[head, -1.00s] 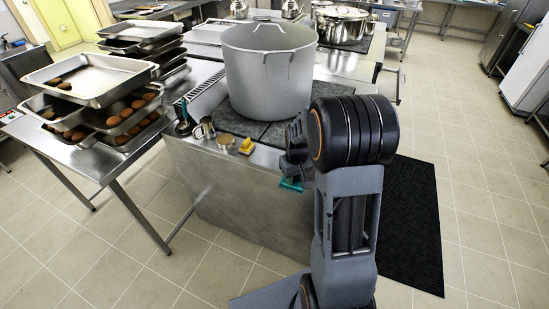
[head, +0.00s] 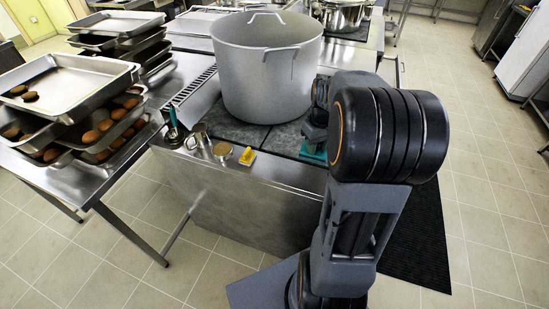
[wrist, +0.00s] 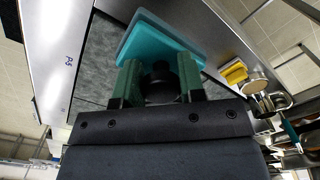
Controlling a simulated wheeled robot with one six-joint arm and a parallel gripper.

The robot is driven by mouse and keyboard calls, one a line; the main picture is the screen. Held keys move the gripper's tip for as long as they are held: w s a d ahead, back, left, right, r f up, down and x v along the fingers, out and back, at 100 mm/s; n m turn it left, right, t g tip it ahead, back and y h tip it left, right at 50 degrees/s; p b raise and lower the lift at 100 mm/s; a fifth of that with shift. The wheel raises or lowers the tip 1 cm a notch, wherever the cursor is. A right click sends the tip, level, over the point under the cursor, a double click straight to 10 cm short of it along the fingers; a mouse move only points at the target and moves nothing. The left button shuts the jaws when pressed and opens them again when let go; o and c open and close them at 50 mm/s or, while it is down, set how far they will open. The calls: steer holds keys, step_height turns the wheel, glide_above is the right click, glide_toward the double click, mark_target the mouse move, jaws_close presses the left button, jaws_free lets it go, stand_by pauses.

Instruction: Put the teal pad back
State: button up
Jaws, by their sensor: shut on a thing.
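The teal pad (wrist: 160,38) is held in my gripper (wrist: 157,80), whose two green-tipped fingers close on its near side in the wrist view. In the head view the teal pad (head: 313,153) shows as a small patch beneath my gripper (head: 316,138). It is at the front right of the stove top, to the right of the yellow pad. My arm hides part of the gripper and pad there. I cannot tell whether the pad touches the stove top.
A large stockpot (head: 267,65) stands on the stove behind my gripper. A yellow pad (head: 248,156), a round tin (head: 222,151), a metal jug (head: 198,138) and a green-handled tool (head: 173,128) line the front edge. Stacked trays (head: 70,85) stand at left.

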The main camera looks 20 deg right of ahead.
steer(key=shift+w+a+f+p, duration=0.75)
steer(key=shift+w+a+f, duration=1.45)
steer(key=shift+w+f, duration=0.2)
steer(key=shift+w+a+f+p, duration=0.75)
steer(key=shift+w+a+f, duration=1.4)
steer(key=shift+w+f, duration=0.2)
steer(key=shift+f, duration=1.5)
steer(key=shift+f, duration=0.15)
steer(key=o, duration=1)
